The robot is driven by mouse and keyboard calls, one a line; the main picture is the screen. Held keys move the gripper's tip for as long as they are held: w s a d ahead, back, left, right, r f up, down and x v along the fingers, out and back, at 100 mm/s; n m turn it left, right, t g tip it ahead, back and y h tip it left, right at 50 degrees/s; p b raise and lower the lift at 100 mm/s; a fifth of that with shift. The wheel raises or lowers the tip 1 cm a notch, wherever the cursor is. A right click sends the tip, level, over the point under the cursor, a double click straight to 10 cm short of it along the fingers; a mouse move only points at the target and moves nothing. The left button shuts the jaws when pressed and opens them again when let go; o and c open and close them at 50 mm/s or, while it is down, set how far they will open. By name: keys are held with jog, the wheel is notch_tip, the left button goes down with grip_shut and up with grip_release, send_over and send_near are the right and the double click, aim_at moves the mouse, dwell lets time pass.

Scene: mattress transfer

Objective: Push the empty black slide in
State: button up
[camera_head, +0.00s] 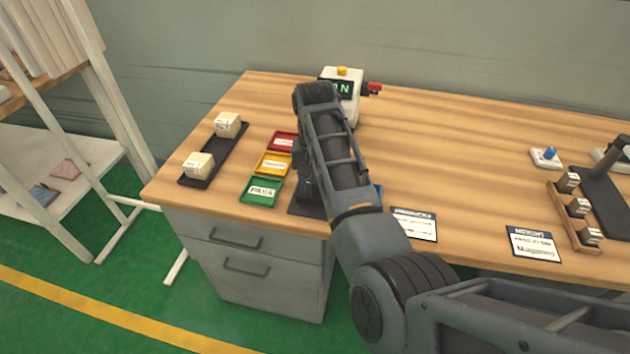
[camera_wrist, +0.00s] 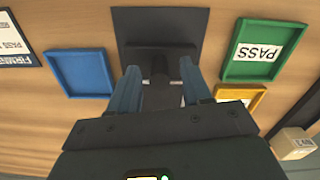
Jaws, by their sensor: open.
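A black plate (camera_wrist: 140,35), which looks like the slide, lies flat on the table in the wrist view. A small dark upright part (camera_wrist: 159,66) stands at its near side. My gripper (camera_wrist: 160,74) is open, one blue-grey finger on each side of this part. I cannot tell whether the fingers touch it. Nothing lies on the visible plate. In the head view a corner of the black plate (camera_head: 303,207) shows beside my arm, which hides the rest and my fingertips.
Green (camera_head: 262,191), yellow (camera_head: 273,164) and red (camera_head: 284,142) trays stand left of my arm. Beyond them a black rack (camera_head: 213,158) holds two pale blocks. A blue tray (camera_wrist: 80,73) is on the other side. A white device (camera_head: 352,105) with a display stands behind.

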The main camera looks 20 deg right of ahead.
jog(key=shift+f, duration=0.4)
jog(key=shift+c, duration=0.4)
grip_shut()
